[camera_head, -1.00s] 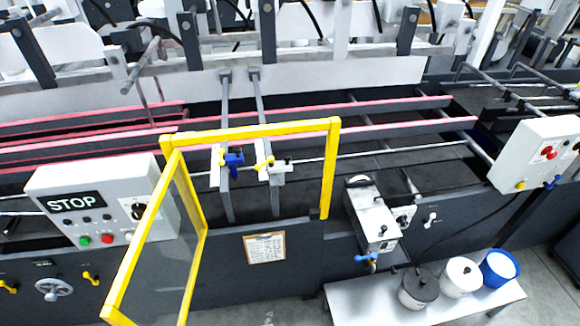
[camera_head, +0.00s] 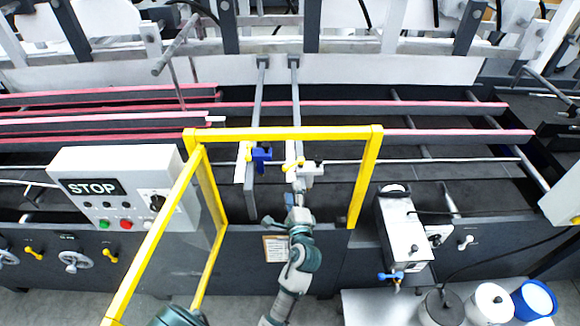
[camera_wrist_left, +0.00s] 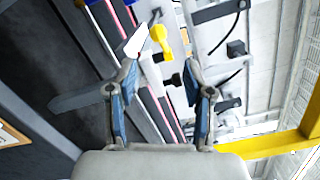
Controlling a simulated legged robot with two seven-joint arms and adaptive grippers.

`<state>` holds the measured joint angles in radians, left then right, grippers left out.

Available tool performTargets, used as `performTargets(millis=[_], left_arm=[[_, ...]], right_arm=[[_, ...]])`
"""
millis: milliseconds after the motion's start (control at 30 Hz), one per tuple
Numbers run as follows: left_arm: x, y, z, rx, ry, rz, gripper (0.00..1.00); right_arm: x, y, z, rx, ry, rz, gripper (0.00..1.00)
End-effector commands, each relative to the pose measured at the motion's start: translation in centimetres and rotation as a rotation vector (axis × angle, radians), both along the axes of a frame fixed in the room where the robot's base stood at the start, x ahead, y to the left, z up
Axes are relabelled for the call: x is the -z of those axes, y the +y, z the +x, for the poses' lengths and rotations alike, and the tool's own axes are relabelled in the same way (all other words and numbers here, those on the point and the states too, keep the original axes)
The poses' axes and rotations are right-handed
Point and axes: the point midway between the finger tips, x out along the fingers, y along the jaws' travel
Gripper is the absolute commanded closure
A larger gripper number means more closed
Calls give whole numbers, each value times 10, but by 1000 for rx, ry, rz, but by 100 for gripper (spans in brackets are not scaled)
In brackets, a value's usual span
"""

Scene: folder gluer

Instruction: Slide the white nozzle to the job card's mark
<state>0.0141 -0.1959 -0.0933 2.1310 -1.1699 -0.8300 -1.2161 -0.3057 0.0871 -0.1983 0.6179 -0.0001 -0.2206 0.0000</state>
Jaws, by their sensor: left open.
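The white nozzle (camera_head: 312,170), a small white block with a yellow lever, sits on the cross rail inside the yellow frame. My left gripper (camera_head: 297,192) is just below it, its fingertips small and partly blurred into it. In the left wrist view my left gripper (camera_wrist_left: 161,75) is open and empty, with a yellow lever (camera_wrist_left: 160,40) and a white plate ahead of its fingers. A blue clamp (camera_head: 260,155) sits on the rail left of the nozzle. The job card (camera_head: 275,248) is on the machine front, partly behind my arm; its mark is unreadable.
The yellow guard frame (camera_head: 285,133) surrounds the nozzle area, with its open door (camera_head: 165,235) at lower left. A STOP panel (camera_head: 115,188) stands left. A grey box unit (camera_head: 403,232) stands right. A bench (camera_head: 370,308) with several pots is at lower right.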

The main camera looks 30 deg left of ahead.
Motion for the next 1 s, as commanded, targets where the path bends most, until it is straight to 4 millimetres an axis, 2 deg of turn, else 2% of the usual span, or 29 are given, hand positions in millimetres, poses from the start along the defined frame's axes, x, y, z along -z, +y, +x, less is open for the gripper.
performTargets(millis=[200,400,600,867,900,1000], left_arm=[[-2,34,42,-1,0,2,48],[-1,55,70,0,0,1,48],[0,64,82,1,0,0,48],[0,65,83,1,0,-1,48],[0,65,83,1,0,0,51],[0,65,83,1,0,0,76]], right_arm=[[-8,0,5,0,-6,0,43],[-11,8,7,2,-10,10,43],[-13,14,7,3,-11,17,43],[-12,9,7,0,-11,11,43],[-13,8,7,0,-10,9,43],[-13,6,7,-1,-11,7,43]])
